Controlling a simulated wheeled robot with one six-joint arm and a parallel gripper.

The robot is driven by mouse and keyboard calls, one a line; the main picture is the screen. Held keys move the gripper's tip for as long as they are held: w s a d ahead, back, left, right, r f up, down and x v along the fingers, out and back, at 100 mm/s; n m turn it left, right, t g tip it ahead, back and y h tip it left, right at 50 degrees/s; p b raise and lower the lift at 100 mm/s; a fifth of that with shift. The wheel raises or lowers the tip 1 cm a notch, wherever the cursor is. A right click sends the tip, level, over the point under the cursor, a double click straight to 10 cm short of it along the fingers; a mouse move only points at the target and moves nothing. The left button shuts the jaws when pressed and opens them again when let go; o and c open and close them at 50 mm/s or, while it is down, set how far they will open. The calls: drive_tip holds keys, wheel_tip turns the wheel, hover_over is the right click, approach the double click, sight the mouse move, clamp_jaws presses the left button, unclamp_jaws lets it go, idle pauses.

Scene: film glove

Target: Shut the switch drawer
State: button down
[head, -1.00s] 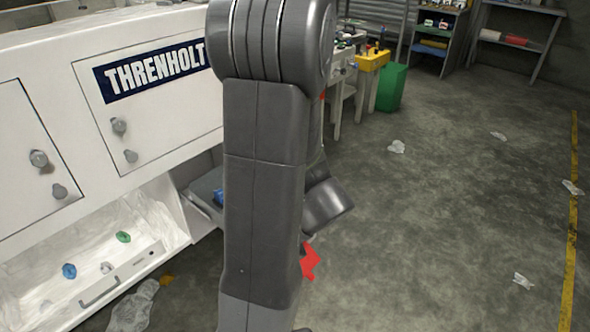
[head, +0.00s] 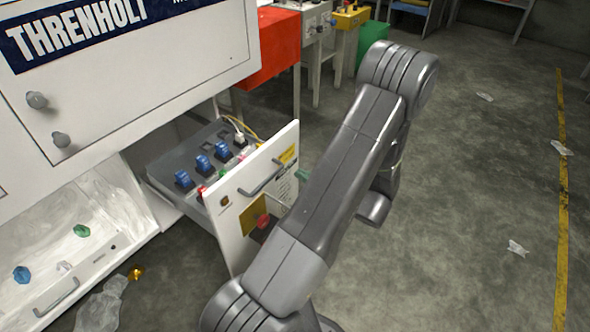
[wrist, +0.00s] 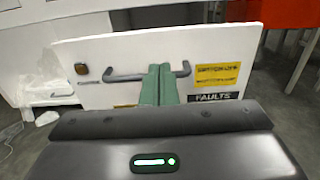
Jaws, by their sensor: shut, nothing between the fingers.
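The switch drawer stands pulled out of the white cabinet in the head view, with its white front panel (head: 230,232) facing right and blue switches (head: 203,163) inside. Its front carries a grey bar handle (head: 262,181). In the wrist view the front (wrist: 100,52) fills the upper middle, with the handle (wrist: 122,77) across it and a "FAULTS" label at right. My gripper (wrist: 158,84) is shut and empty, its green fingers pointing at the front and overlapping the handle's middle. I cannot tell whether they touch. In the head view my arm mostly hides the gripper; a green fingertip (head: 302,174) shows.
A lower bin (head: 88,262) with coloured knobs lies open at left of the drawer. A red cabinet (head: 272,48) stands behind it. Crumpled plastic (head: 102,305) lies on the floor. The floor at right is mostly clear, with small scraps.

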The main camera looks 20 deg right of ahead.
sight(262, 154)
drive_tip(key=b+x, duration=0.2)
drive_tip(key=x, duration=1)
drive_tip(key=shift+w+a, duration=0.2)
drive_tip(key=shift+a, duration=0.05)
